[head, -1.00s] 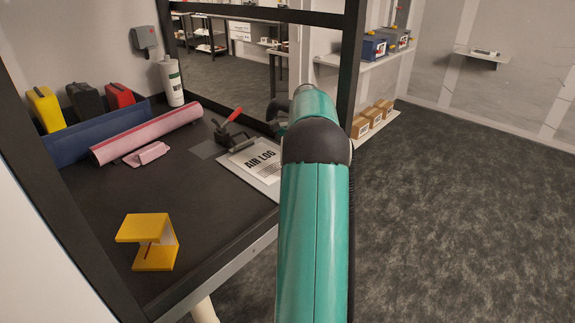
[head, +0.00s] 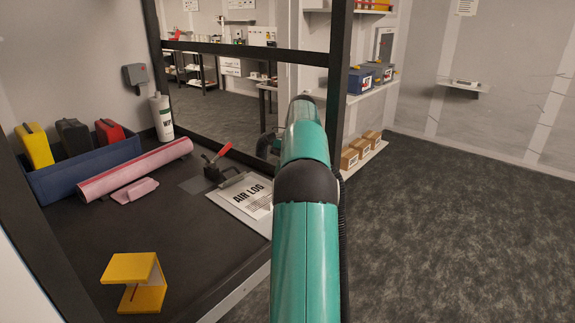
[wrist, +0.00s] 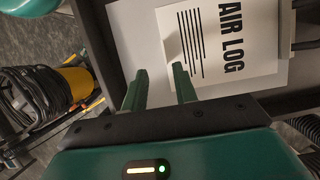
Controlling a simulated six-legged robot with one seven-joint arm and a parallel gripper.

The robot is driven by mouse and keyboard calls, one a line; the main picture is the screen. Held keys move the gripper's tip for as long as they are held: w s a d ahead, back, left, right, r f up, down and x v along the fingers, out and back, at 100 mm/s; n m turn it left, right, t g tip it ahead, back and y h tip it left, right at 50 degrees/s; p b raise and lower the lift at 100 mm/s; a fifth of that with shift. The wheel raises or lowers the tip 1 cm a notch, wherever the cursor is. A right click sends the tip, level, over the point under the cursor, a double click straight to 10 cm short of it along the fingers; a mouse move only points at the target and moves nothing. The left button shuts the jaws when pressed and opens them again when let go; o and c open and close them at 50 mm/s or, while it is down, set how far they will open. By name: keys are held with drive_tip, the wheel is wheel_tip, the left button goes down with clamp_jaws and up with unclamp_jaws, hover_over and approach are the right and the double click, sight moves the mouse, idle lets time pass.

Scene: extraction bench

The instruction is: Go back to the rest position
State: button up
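My gripper (wrist: 160,85) shows in the wrist view with its two green fingers apart and nothing between them. Beyond the fingertips is the white AIR LOG sheet (wrist: 222,45), which looks clear of the fingers. In the head view my green arm reaches forward over the right edge of the bench and hides my gripper. The AIR LOG sheet (head: 245,198) lies on the bench just left of my arm.
The dark bench (head: 130,232) holds a yellow bracket-shaped block (head: 140,280), a pink roll (head: 137,170), a blue bin (head: 85,168), a white bottle (head: 161,118) and a red-handled clamp (head: 215,165). A black frame post (head: 341,85) stands beside my arm. The floor at right is clear.

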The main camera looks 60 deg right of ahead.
drive_tip(key=shift+v, duration=2.4)
drive_tip(key=w+a+r+n+h, duration=0.1)
drive_tip(key=w+a+r+n, duration=0.15)
drive_tip(key=a, duration=0.45)
drive_tip(key=w+a+r+n+h, duration=0.1)
drive_tip(key=w+a+r+n, duration=0.2)
drive_tip(key=a, duration=0.4)
drive_tip(key=a+r+n+t+h, duration=0.1)
drive_tip(key=a+r+n+h, duration=0.2)
drive_tip(key=a, duration=1.3)
drive_tip(key=s+a+f+n+t, duration=0.1)
drive_tip(key=s+a+f+n, duration=0.2)
drive_tip(key=s+a, duration=0.2)
drive_tip(key=s+a+f+n+t, duration=0.1)
drive_tip(key=s+a+f+n, duration=0.3)
drive_tip(key=a, duration=0.6)
drive_tip(key=s+a+f+n+t, duration=0.1)
drive_tip(key=s+a+f+n, duration=0.3)
drive_tip(key=s+a, duration=0.2)
drive_tip(key=shift+a+t, duration=0.4)
drive_tip(key=shift+a, duration=0.4)
